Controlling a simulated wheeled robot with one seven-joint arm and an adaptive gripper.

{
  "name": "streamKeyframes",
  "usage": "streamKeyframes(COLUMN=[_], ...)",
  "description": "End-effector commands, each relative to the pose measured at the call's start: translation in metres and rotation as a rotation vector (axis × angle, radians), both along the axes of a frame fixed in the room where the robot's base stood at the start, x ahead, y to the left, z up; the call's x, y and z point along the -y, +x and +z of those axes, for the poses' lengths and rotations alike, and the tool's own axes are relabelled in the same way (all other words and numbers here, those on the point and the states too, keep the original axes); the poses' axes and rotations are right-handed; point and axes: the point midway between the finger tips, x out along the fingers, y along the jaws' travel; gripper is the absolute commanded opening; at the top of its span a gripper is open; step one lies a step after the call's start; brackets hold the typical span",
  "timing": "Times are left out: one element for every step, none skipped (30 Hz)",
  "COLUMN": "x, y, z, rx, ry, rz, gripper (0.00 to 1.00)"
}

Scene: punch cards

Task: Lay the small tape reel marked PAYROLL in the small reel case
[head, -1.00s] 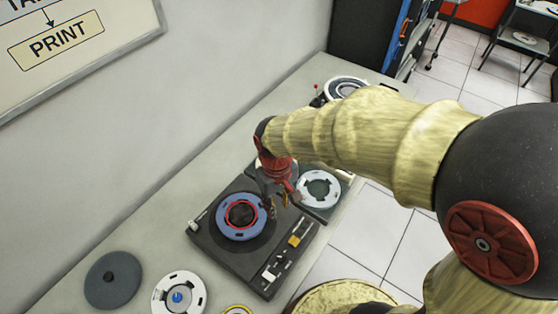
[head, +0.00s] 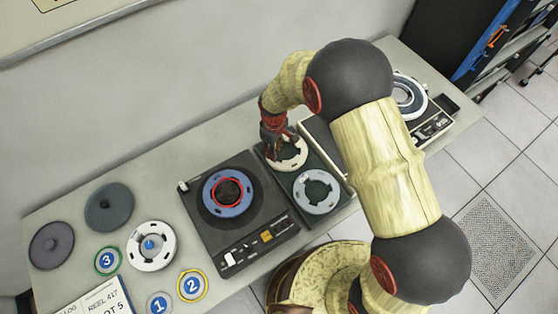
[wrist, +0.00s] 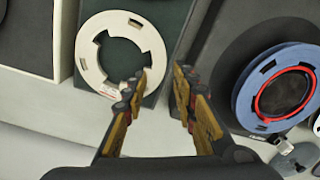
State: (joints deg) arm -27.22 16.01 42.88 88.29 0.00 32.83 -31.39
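A white tape reel (head: 287,155) lies at the wall end of a dark green case (head: 279,178) and also shows in the wrist view (wrist: 90,62), with a small red-printed label too small to read. A second white reel (head: 328,204) lies at the case's front end. My gripper (head: 277,148) is low over the wall-end reel. In the wrist view its two fingers (wrist: 163,76) stand apart with nothing between them, the left one overlapping the reel's rim in the picture. I cannot read PAYROLL on any reel.
A black tape deck (head: 262,215) with a blue reel (head: 211,204) stands left of the case. Another deck (head: 433,128) is to the right, partly behind my arm. A white reel with a blue hub (head: 140,255), grey discs and numbered rings lie at the left.

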Motion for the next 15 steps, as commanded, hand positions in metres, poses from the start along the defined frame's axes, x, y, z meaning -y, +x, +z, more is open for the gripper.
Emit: streamKeyframes(x=[0.0, 0.0, 0.0, 0.0, 0.0, 0.0, 0.0, 0.0, 0.0, 0.0, 0.0, 0.0, 0.0, 0.0, 0.0], y=[0.0, 0.0, 0.0, 0.0, 0.0, 0.0, 0.0, 0.0, 0.0, 0.0, 0.0, 0.0, 0.0, 0.0, 0.0], z=[0.0, -0.001, -0.002, -0.003, -0.004, -0.006, -0.008, -0.01, -0.013, -0.015, -0.018, -0.021, -0.024, -0.028, -0.032], rx=[0.001, 0.001, 0.001, 0.0, 0.0, 0.0, 0.0, 0.0, 0.0, 0.0, 0.0, 0.0, 0.0, 0.0, 0.0], ry=[0.0, 0.001, 0.001, 0.0, 0.0, 0.0, 0.0, 0.0, 0.0, 0.0, 0.0, 0.0, 0.0, 0.0, 0.0], rz=[0.006, 0.008, 0.009, 0.009, 0.009, 0.009, 0.009, 0.008, 0.008, 0.008, 0.008, 0.008, 0.008, 0.008, 0.008], gripper=[0.28, 0.28, 0.28, 0.28, 0.28, 0.28, 0.28, 0.28, 0.28, 0.28, 0.28, 0.28, 0.28, 0.28, 0.28])
